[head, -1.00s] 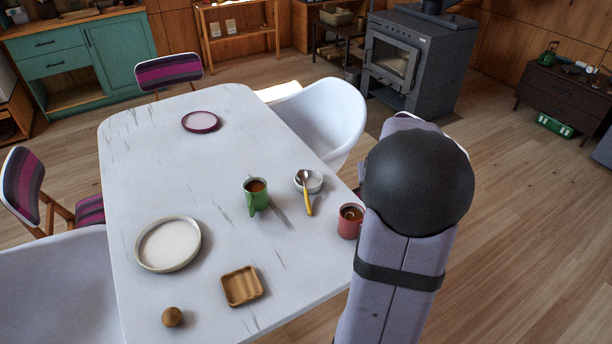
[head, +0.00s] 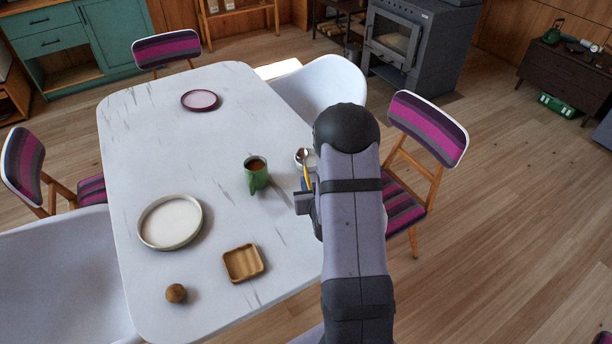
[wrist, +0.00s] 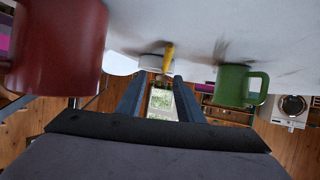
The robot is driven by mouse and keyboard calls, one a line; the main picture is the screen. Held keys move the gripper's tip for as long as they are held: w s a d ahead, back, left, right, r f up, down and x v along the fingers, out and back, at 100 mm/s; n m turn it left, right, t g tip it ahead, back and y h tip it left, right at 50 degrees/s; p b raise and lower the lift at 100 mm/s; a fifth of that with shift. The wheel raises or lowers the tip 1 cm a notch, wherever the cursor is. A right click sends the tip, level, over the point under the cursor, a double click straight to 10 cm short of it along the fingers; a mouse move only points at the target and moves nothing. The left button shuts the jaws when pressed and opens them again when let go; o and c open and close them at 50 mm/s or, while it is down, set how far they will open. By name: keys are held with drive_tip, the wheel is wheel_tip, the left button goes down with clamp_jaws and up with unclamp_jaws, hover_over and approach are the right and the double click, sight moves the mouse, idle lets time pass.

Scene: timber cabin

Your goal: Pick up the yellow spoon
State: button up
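The yellow spoon (head: 308,178) rests with its bowl end in a small white bowl (head: 297,158), its handle sticking out over the rim toward my gripper. My arm covers part of the bowl. In the wrist view the spoon handle (wrist: 168,56) and the white bowl (wrist: 151,62) show just beyond the fingertips. My gripper (wrist: 158,84) is open, with a clear gap between its fingers and nothing held. In the head view my gripper (head: 304,188) is near the spoon handle, partly hidden by my arm; contact cannot be told.
A green mug (head: 256,175) stands left of the spoon. A red mug (wrist: 60,45) is close beside my gripper in the wrist view, hidden in the head view. A white plate (head: 171,221), wooden tray (head: 243,263) and brown ball (head: 176,293) lie further left on the marble-look table (head: 215,135).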

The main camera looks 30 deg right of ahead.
sight(307, 175)
drive_tip(key=shift+a+f, duration=0.35)
drive_tip(key=shift+a, duration=0.35)
drive_tip(key=shift+x, duration=1.1)
drive_tip(key=shift+w+d+p, duration=0.1)
drive_tip(key=shift+p, duration=0.2)
drive_tip(key=shift+p+x, duration=0.75)
drive_tip(key=shift+x, duration=1.7)
drive_tip(key=shift+d, duration=0.1)
clamp_jaws()
